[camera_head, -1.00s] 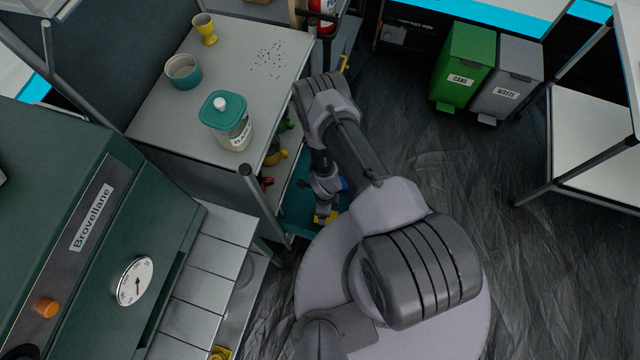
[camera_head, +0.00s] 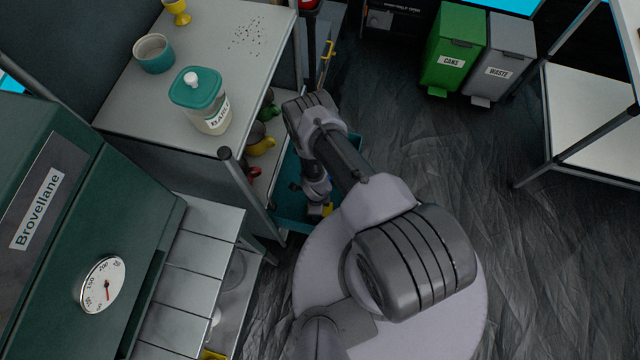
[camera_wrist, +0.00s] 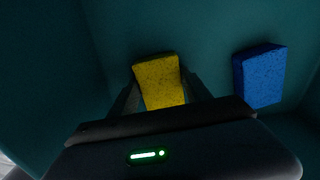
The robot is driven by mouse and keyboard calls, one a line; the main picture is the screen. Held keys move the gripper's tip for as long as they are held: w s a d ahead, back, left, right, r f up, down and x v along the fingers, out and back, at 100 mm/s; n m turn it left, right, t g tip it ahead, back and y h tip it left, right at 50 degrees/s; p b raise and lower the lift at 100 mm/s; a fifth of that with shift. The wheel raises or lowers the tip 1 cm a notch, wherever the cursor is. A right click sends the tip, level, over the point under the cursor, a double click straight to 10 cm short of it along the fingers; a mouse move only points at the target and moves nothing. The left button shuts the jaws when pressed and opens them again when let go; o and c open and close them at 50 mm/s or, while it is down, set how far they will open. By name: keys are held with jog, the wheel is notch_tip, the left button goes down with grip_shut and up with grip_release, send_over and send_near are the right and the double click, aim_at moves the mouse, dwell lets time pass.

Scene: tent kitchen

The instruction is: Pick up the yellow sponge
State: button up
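The yellow sponge (camera_wrist: 160,80) lies in a teal bin (camera_wrist: 210,30), seen in the wrist view. My gripper (camera_wrist: 162,88) has its two dark fingers apart, one on each side of the sponge. The fingers are very close to its sides; I cannot tell whether they touch. The sponge's near end is hidden by the gripper body. In the head view, a bit of the yellow sponge (camera_head: 327,209) shows beside my gripper (camera_head: 318,205), low in the bin (camera_head: 290,215) beside the shelf unit.
A blue sponge (camera_wrist: 260,76) lies to the right of the yellow one. The bin walls stand close around my gripper. The shelf post (camera_head: 250,195) and worktop with a jar (camera_head: 202,98) are to the left. Dark floor on the right is open up to the cans bin (camera_head: 453,50).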

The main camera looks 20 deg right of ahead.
jog(key=c, duration=0.7)
notch_tip(320, 180, up, 10)
jog(key=p, duration=0.5)
